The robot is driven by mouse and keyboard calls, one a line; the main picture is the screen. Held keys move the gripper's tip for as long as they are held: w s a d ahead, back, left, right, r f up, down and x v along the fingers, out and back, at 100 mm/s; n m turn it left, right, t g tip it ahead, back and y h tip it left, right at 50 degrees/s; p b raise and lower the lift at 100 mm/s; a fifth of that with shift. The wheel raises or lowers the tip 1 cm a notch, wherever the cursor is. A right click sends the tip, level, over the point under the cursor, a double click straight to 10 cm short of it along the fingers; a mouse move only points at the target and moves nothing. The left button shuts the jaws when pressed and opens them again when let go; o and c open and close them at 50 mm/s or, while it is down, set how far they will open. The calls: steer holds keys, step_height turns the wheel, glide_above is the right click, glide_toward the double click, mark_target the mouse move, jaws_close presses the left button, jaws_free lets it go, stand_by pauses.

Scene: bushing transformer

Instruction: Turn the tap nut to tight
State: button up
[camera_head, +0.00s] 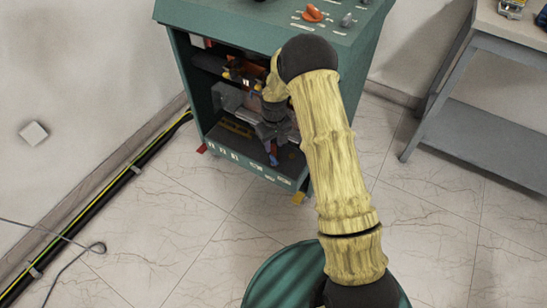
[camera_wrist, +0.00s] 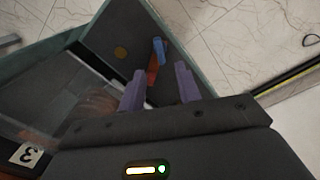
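A small handle-like part, blue at one end (camera_wrist: 159,50) and red at the other (camera_wrist: 152,72), shows in the wrist view; I take it to be the tap nut, though its shape is unclear. In the head view its blue part (camera_head: 274,160) shows low in the cabinet opening. My gripper (camera_wrist: 160,72) has two purple fingers spread apart, and the part lies in line with the gap between them. I cannot tell whether the fingertips reach around it. In the head view my gripper (camera_head: 272,138) is inside the cabinet, partly hidden by my arm.
The green cabinet (camera_head: 250,168) has an open front, with side walls and shelves close around my gripper. An orange knob (camera_head: 312,12) is on its top. A grey table (camera_head: 480,128) stands at the right. Cables (camera_head: 100,205) run along the left wall.

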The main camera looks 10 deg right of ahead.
mark_target(274, 158)
step_height(274, 158, down, 8)
steer(key=shift+r+b, duration=0.25)
steer(key=shift+b, duration=0.4)
jaws_close()
